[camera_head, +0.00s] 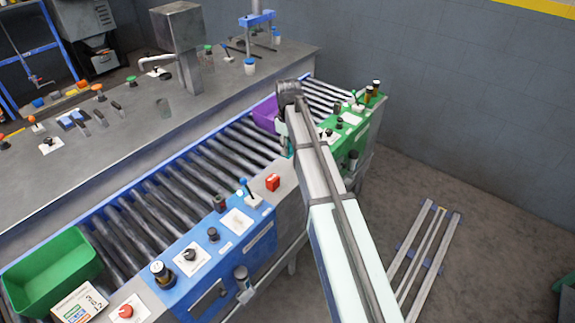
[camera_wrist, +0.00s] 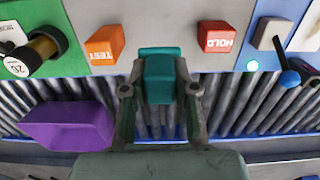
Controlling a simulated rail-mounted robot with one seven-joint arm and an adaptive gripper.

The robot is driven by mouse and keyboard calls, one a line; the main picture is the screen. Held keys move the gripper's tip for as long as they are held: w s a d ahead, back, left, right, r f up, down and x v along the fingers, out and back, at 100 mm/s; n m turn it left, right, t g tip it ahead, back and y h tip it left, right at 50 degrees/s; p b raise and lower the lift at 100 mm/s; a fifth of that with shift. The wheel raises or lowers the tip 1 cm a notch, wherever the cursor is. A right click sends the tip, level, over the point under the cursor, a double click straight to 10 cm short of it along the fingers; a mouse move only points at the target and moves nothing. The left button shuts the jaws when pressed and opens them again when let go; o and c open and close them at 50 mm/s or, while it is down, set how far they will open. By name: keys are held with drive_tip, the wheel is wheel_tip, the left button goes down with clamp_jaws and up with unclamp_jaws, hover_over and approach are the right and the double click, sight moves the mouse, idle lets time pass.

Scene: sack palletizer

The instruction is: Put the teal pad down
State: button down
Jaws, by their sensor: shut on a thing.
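In the wrist view a teal pad (camera_wrist: 158,80) sits between the two fingers of my gripper (camera_wrist: 158,91). The fingers are shut on it. Behind it are the grey panel strip and the edge of the roller conveyor (camera_wrist: 236,100). I cannot tell whether the pad touches the surface behind it. In the head view my gripper (camera_head: 284,140) is mostly hidden by my arm, near the far end of the conveyor (camera_head: 217,165), and the pad cannot be made out.
An orange TEST block (camera_wrist: 104,45) and a red HOLD block (camera_wrist: 216,37) flank the pad. A purple bin (camera_wrist: 68,127) is on the rollers. A green bin (camera_head: 50,272) stands at the conveyor's near end. Blue and green control panels with knobs line the conveyor's front side.

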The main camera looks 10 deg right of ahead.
sight(288, 174)
drive_tip(key=shift+f+p, duration=0.85)
drive_tip(key=shift+f, duration=3.9)
drive_tip(key=shift+f, duration=0.15)
drive_tip(key=c, duration=0.9)
unclamp_jaws()
wheel_tip(288, 174, up, 12)
drive_tip(key=b, duration=0.3)
